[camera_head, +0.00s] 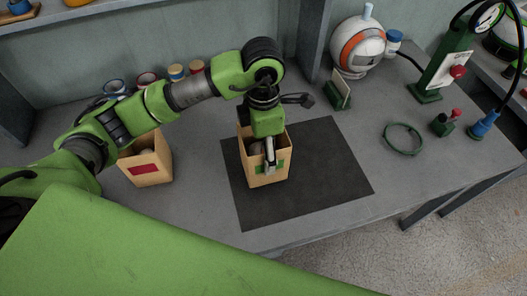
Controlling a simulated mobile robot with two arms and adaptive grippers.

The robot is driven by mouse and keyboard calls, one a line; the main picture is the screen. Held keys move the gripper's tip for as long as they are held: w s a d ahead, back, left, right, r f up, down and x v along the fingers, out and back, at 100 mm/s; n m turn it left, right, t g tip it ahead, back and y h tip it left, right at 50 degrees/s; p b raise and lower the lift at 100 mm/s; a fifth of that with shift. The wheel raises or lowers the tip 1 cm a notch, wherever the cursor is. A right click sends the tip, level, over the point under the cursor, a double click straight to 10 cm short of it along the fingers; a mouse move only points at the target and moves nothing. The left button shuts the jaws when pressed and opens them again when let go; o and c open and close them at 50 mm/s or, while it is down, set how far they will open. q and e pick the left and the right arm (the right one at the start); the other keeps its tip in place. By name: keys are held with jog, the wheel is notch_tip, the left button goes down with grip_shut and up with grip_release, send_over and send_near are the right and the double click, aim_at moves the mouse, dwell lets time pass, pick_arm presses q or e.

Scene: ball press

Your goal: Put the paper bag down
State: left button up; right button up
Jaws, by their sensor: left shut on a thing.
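A tan open-topped paper bag (281,177) with a green label is on or just above the dark mat (335,190) in the middle of the table; I cannot tell whether its base touches. My left gripper (270,163) is shut on its front wall from above, with one finger outside in front of the label. Something pale shows inside the bag, partly hidden by the gripper. A second tan bag (160,160) with a red label stands to the left, partly behind my left arm. My right gripper is not in view.
Several small jars (176,72) stand along the back left. A white and orange ball (358,45), a small card holder (338,92), a green ring (403,139) and a green gauge stand (442,70) are to the right. The mat's right part is clear.

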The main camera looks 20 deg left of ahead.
pick_arm(q)
jog(key=f, duration=0.1)
jog(key=f+p, duration=0.1)
jog(key=f, duration=0.1)
jog(key=shift+w+f, duration=0.2)
jog(key=shift+f, duration=0.05)
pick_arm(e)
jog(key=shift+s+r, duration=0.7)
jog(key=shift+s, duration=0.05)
pick_arm(q)
jog(key=shift+f, duration=0.1)
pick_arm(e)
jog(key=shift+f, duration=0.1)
pick_arm(q)
jog(key=o, duration=0.7)
jog(key=shift+f, duration=0.1)
jog(key=shift+c, duration=0.2)
jog(key=o, duration=0.4)
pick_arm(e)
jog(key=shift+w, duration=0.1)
